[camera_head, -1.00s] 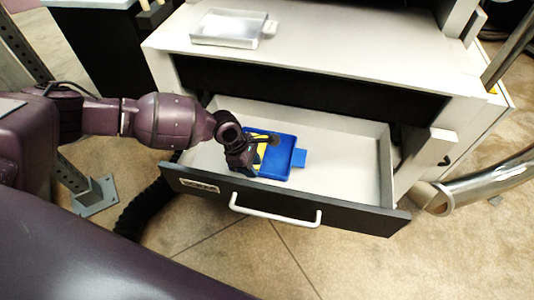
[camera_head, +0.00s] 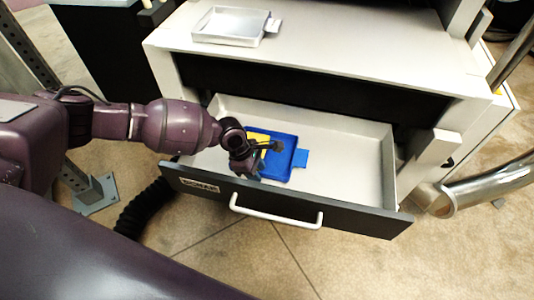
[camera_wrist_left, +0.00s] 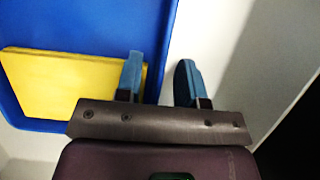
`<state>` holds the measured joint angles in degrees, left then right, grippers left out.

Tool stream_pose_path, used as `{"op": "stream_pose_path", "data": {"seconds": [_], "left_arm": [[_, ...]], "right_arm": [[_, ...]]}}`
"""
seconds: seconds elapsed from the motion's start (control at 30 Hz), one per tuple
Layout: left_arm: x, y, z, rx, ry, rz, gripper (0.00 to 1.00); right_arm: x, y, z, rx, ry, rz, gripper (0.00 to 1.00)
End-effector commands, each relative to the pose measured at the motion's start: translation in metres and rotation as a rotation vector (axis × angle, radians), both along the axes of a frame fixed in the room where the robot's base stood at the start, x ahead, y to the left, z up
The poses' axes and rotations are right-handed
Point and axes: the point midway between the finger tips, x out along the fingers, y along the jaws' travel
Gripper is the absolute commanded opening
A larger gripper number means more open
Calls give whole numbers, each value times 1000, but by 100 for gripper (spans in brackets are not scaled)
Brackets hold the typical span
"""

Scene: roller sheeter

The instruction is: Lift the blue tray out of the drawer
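The blue tray (camera_head: 284,168) lies in the open drawer (camera_head: 347,158), left of its middle, with a blue tab on its right side. A yellow block (camera_head: 258,138) lies in the tray; it also shows in the left wrist view (camera_wrist_left: 60,88). My left gripper (camera_head: 277,147) is at the tray and hides part of it. In the left wrist view, its two blue fingers (camera_wrist_left: 158,82) are apart, one over the tray's inside and one beyond its edge (camera_wrist_left: 164,50). Contact with the tray wall cannot be told. My right gripper is not in view.
The drawer's dark front panel (camera_head: 345,222) with a white handle (camera_head: 275,210) stands in front of the tray. A metal tray (camera_head: 230,26) sits on the white top above the drawer. The drawer's right half is empty.

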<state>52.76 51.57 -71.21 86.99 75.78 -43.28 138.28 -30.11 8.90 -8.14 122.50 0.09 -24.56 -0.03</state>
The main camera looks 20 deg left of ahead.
Motion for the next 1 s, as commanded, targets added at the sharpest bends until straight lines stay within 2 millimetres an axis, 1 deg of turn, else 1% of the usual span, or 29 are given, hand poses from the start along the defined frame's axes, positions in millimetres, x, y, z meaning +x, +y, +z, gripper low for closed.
{"op": "stream_pose_path", "data": {"seconds": [0.03, 0.2, 0.23, 0.67, 0.83, 0.97, 1.0], "left_arm": [[0, 0, 0, 0, 0, 0, 28], [0, 0, 0, 0, 0, 0, 2], [0, 0, 0, 0, 0, 0, 0], [1, 0, 1, -1, -1, 0, 0], [1, 0, 4, -1, -1, 0, 0], [2, 0, 33, -3, -11, 1, 0], [3, 0, 43, -4, -12, 1, 0]], "right_arm": [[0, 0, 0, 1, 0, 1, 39], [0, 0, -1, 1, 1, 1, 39], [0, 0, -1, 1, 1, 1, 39], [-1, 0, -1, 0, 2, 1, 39], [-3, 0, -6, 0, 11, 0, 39], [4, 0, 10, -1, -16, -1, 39], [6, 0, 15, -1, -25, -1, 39]]}}
